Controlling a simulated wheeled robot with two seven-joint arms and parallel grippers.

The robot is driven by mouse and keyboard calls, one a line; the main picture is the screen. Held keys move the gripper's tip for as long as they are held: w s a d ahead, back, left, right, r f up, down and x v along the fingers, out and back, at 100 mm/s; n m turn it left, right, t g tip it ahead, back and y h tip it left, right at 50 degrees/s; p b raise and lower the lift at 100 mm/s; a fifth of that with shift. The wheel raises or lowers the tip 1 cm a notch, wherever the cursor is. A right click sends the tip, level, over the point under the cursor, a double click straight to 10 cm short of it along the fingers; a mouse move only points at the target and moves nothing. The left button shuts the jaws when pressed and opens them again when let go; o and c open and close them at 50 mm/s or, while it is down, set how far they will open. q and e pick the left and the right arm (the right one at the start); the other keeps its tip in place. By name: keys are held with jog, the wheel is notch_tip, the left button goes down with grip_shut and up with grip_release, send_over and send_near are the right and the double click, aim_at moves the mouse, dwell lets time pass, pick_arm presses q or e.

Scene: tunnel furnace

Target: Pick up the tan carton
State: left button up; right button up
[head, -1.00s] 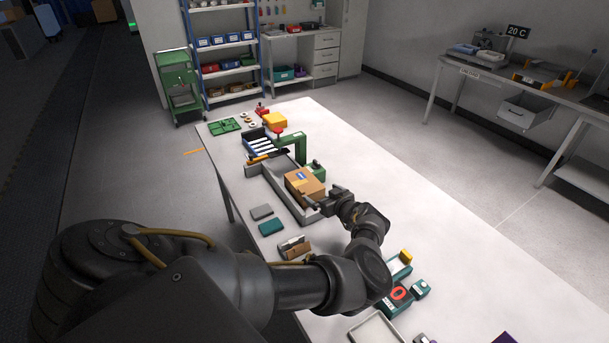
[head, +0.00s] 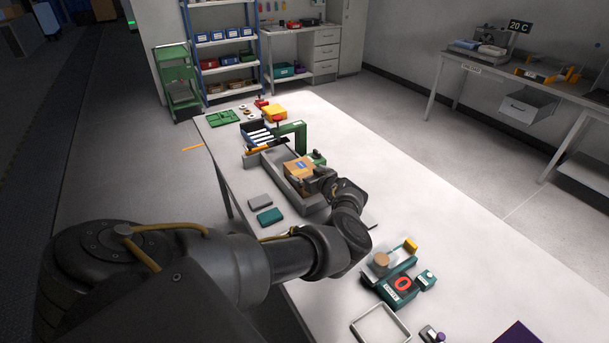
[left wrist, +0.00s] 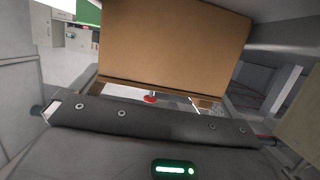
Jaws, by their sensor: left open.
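The tan carton (head: 297,168) stands at the near end of a long grey tray (head: 273,176) on the table. My left gripper (head: 312,184) is open at the carton's near side and covers part of it. In the left wrist view the carton (left wrist: 175,45) fills the upper middle, very close in front of the gripper. Whether the fingers touch the carton cannot be told. My right gripper is not in view.
Grey (head: 260,202) and teal (head: 270,216) blocks lie left of the tray. A teal device with a red face (head: 402,284) is nearer.

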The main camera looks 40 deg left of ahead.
pick_arm(q)
jog(key=shift+w+a+f, duration=0.2)
jog(key=shift+a+f, duration=0.3)
jog(key=shift+a, duration=0.15)
jog(key=shift+w+a, duration=0.1)
jog(key=shift+r, duration=0.25)
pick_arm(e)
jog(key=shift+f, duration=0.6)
pick_arm(q)
jog(key=shift+c, duration=1.3)
jog(key=c, duration=0.4)
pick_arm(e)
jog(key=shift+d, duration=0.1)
pick_arm(q)
jog(key=shift+c, duration=0.2)
